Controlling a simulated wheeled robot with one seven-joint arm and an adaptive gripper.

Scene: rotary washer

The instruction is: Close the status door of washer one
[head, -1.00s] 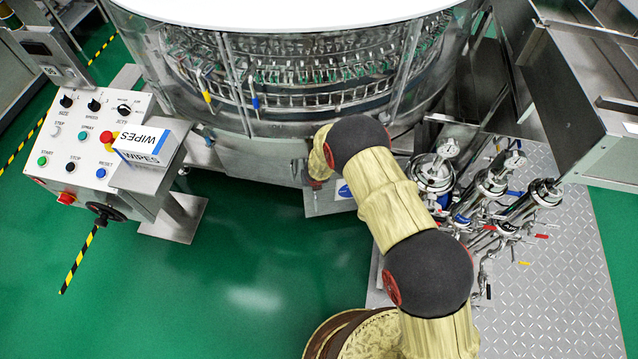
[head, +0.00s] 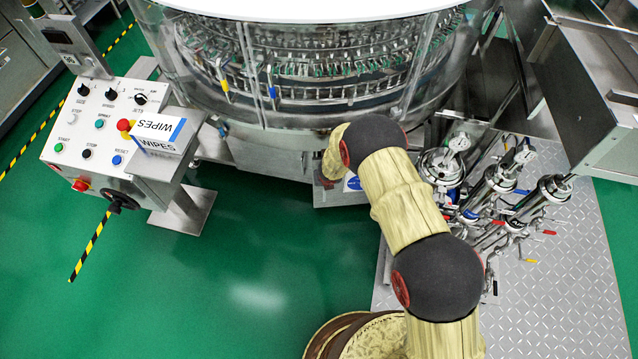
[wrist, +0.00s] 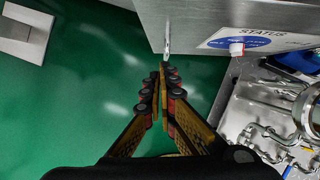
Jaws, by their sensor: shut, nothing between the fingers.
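The washer (head: 290,95) is a large round steel drum with a clear wall in the head view. Low on its front is a grey panel with a blue label (head: 353,183), partly hidden behind my arm. In the wrist view a grey steel face bears the word STATUS and a blue label (wrist: 245,37), with a small white and red knob (wrist: 237,48) at its edge. My gripper (wrist: 164,68) is shut and empty, its tips just below a thin bright metal piece (wrist: 167,38) left of the label. I cannot tell whether they touch, or how far the door stands open.
A control panel (head: 98,125) with a WIPES box (head: 158,130) stands at the left. Steel valves and pipes (head: 490,190) stand on a tread plate (head: 560,280) at the right. The green floor (head: 240,260) between is clear.

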